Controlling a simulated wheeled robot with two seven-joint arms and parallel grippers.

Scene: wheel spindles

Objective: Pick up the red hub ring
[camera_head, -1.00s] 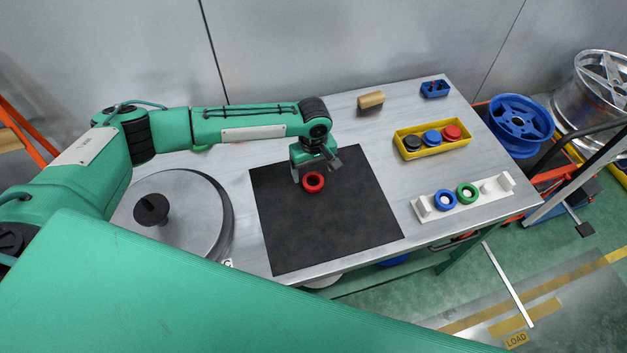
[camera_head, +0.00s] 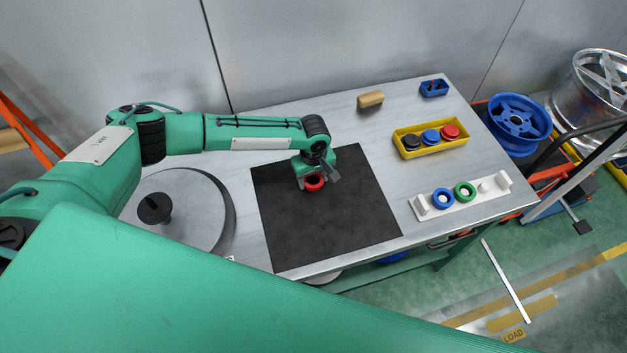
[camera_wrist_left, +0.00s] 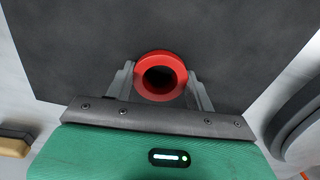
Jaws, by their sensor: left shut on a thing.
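The red hub ring (camera_head: 314,184) is at the black mat (camera_head: 330,225), towards the mat's back edge. My left gripper (camera_head: 317,180) comes down over it and is shut on it, hiding part of the ring in the head view. In the left wrist view the red hub ring (camera_wrist_left: 160,76) sits between the two grey fingers of the left gripper (camera_wrist_left: 160,88), one on each side, with the black mat behind. I cannot tell whether the ring still touches the mat. My right gripper is not in view.
A white spindle rack (camera_head: 474,206) at the right holds a blue ring (camera_head: 442,198) and a green ring (camera_head: 465,191). A yellow bin (camera_head: 429,151) holds several coloured parts. A wooden block (camera_head: 370,100) and a blue holder (camera_head: 434,89) stand behind. A round turntable (camera_head: 190,225) is at the left.

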